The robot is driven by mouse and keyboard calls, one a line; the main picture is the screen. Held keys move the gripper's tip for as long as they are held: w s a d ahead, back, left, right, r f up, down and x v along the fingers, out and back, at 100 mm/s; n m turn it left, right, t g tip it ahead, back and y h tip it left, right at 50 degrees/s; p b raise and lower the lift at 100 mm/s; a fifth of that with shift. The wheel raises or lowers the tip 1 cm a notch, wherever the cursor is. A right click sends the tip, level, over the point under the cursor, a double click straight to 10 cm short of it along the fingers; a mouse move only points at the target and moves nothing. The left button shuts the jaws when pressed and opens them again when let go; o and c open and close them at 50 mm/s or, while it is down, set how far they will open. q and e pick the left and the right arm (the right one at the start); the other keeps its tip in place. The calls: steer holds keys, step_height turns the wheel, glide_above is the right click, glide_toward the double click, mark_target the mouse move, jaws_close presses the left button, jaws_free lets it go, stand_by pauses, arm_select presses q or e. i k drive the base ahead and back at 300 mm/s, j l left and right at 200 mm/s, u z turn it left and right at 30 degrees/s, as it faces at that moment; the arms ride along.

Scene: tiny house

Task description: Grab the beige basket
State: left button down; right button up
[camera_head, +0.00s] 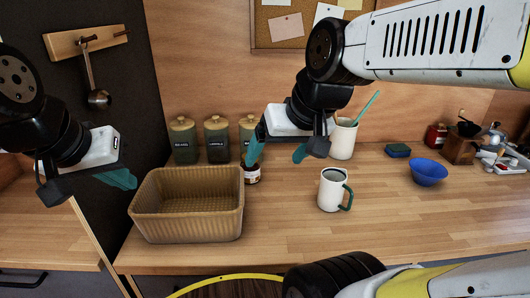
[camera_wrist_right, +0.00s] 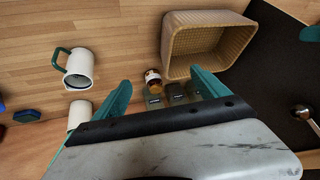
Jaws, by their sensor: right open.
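The beige basket (camera_head: 187,222), woven and rectangular, stands upright on the wooden counter at the left in the head view. It looks empty. It also shows at the upper right of the right wrist view (camera_wrist_right: 208,62). My right gripper (camera_head: 277,155) is open and empty, above and to the right of the basket, apart from it. Its two teal fingers also show in the right wrist view (camera_wrist_right: 160,92). My left gripper (camera_head: 122,180) is left of the basket, with a teal finger near its back left corner. Whether its jaws are open is unclear.
A blue bowl (camera_head: 428,172) is further right. Bare counter (camera_head: 280,228) lies between basket and mug.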

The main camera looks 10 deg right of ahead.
mark_target(197, 204)
steer(key=k+j+u, duration=0.45)
steer(key=j, duration=0.3)
steer(key=k+j+u, duration=0.2)
steer(key=j, duration=0.2)
